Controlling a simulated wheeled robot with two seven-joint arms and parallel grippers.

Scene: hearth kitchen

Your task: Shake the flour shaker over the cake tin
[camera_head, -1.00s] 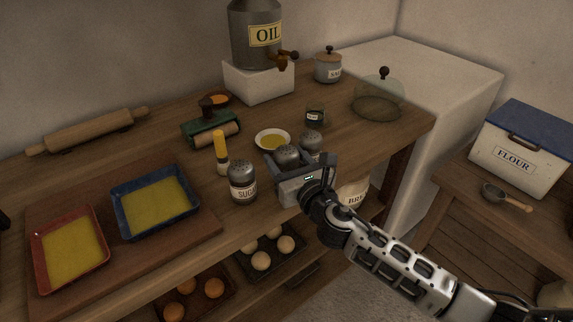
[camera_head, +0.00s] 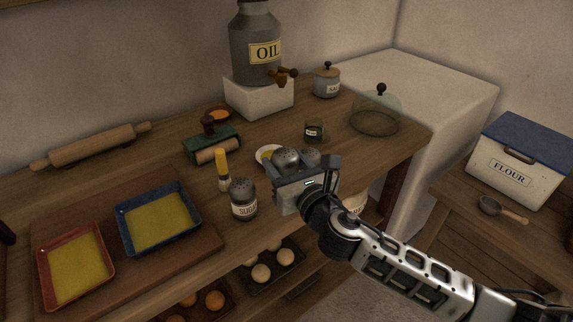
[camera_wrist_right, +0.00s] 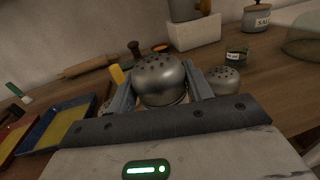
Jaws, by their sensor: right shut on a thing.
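My right gripper (camera_head: 292,178) is shut on a shaker with a grey perforated dome top (camera_head: 287,157). It holds the shaker upright near the table's right part; the gripper hides the body and any label. In the right wrist view the dome (camera_wrist_right: 160,80) sits between the two fingers. A blue tin (camera_head: 157,219) and a red tin (camera_head: 76,266), both with a yellow filling, lie on a board at the left, apart from the gripper. Which one is the cake tin I cannot tell. My left gripper is not in view.
A sugar shaker (camera_head: 243,198) and a yellow-handled brush (camera_head: 222,168) stand left of the gripper. Another shaker (camera_wrist_right: 224,80) stands just right of the held one.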

